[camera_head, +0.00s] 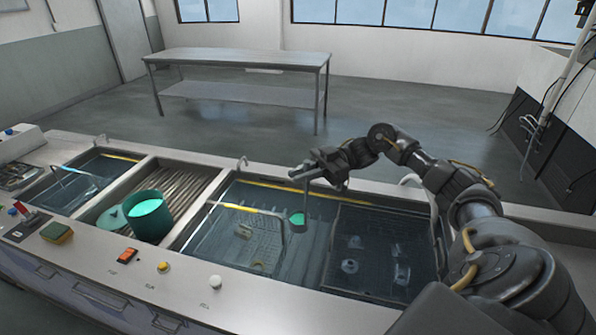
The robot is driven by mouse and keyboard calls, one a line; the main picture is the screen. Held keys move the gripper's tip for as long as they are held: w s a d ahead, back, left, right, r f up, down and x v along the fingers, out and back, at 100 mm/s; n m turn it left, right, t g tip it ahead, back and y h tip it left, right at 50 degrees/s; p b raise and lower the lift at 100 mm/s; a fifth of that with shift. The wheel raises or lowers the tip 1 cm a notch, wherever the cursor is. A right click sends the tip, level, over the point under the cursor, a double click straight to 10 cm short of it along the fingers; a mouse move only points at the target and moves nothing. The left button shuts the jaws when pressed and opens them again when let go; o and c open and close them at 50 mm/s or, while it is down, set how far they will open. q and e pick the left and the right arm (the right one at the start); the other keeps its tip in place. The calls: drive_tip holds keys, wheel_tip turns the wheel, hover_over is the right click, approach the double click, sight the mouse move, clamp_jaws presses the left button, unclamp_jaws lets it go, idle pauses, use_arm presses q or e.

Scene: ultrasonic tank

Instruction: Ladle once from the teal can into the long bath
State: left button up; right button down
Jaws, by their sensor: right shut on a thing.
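The teal can (150,227) stands on the slatted section left of centre, with bright teal liquid inside. The long bath (228,182) is the wide sunken tank right of centre, filled with clear liquid. My right gripper (312,170) is above the long bath's far part, shut on the ladle (307,204). The ladle hangs down roughly upright, and its small bowl holds teal liquid. The bowl shows over the bath; I cannot tell its exact height above the liquid. My left gripper is not in view.
A teal lid-like disc (111,217) lies beside the can. A smaller bath (72,186) is at the left. A sponge (56,232) and several buttons are on the front ledge. Parts and a dark basket (375,245) sit in the long bath. A metal table (240,58) stands behind.

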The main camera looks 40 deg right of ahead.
use_arm(q)
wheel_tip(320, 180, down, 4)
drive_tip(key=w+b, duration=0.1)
drive_tip(key=b, duration=0.3)
use_arm(e)
drive_tip(key=w+a+f+g+h+p, duration=0.2)
drive_tip(key=w+a+f+h+p, duration=0.1)
drive_tip(key=a+f+h+p, duration=0.85)
drive_tip(key=a+f+h, duration=0.1)
drive_tip(key=f, duration=0.2)
drive_tip(key=a+f+g+h+p, duration=0.1)
drive_tip(key=a+f+h, duration=0.1)
drive_tip(key=f, duration=0.3)
drive_tip(key=a+f+h+p, duration=0.1)
drive_tip(key=a+f+h, duration=0.1)
drive_tip(key=f+h, duration=0.2)
drive_tip(key=shift+w+a+f, duration=0.1)
drive_tip(key=shift+w+f, duration=0.15)
drive_tip(key=shift+f, duration=0.35)
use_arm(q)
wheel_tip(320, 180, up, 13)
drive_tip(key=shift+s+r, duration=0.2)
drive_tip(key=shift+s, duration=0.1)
use_arm(e)
drive_tip(key=shift+d+f+g+h, duration=0.15)
drive_tip(key=shift+f+h, duration=0.25)
drive_tip(key=shift+f, duration=0.15)
drive_tip(key=shift+d+f+g+h, duration=0.15)
drive_tip(key=shift+f+h, duration=0.2)
drive_tip(key=shift+f, duration=0.2)
